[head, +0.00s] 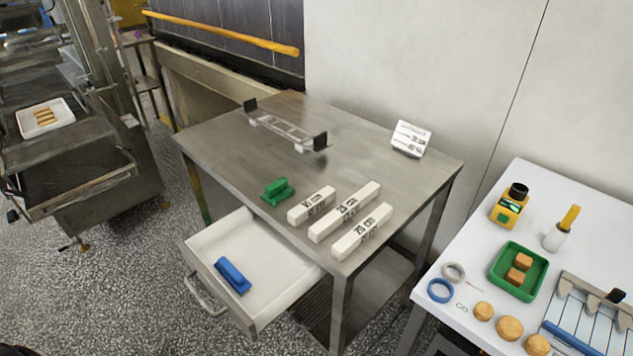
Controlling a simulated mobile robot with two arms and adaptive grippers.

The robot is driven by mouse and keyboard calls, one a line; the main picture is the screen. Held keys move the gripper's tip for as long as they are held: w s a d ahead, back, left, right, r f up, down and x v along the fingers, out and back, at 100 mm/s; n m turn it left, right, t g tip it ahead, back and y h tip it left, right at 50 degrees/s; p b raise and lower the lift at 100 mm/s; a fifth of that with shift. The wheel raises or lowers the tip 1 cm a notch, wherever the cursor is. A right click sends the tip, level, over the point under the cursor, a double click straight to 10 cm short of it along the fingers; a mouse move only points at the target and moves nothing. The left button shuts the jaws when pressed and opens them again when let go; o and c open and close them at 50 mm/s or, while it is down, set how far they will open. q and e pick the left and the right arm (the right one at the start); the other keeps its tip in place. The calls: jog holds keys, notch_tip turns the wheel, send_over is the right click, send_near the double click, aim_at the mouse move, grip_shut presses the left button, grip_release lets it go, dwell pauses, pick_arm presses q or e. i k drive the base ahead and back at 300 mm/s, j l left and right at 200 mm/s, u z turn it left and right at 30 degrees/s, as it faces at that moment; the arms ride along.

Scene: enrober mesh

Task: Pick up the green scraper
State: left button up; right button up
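The green scraper (278,191) lies on the steel table (220,151), near its front left edge. It is small and bright green, with a raised grip on top. It lies to the left of the white labelled blocks and just behind the open drawer. Neither of my grippers shows in the head view.
An open white drawer (272,281) sticks out below the table and holds a blue scraper (232,276). Several white blocks (344,212) lie right of the green scraper. A metal frame (287,130) with black ends lies farther back. A white table (464,259) with a green tray (541,279) stands at right.

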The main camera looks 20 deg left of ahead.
aim_at(278, 191)
jog(key=j+z, duration=0.15)
jog(key=j, duration=0.3)
jog(key=j+z, duration=0.1)
jog(key=j, duration=0.35)
jog(key=k+j+z, duration=0.15)
jog(key=j, duration=0.3)
jog(key=j+z, duration=0.15)
jog(key=j, duration=0.35)
jog(key=k+j+z, duration=0.15)
jog(key=j, duration=0.25)
jog(key=j+z, duration=0.1)
jog(key=j, duration=0.35)
jog(key=k, duration=0.05)
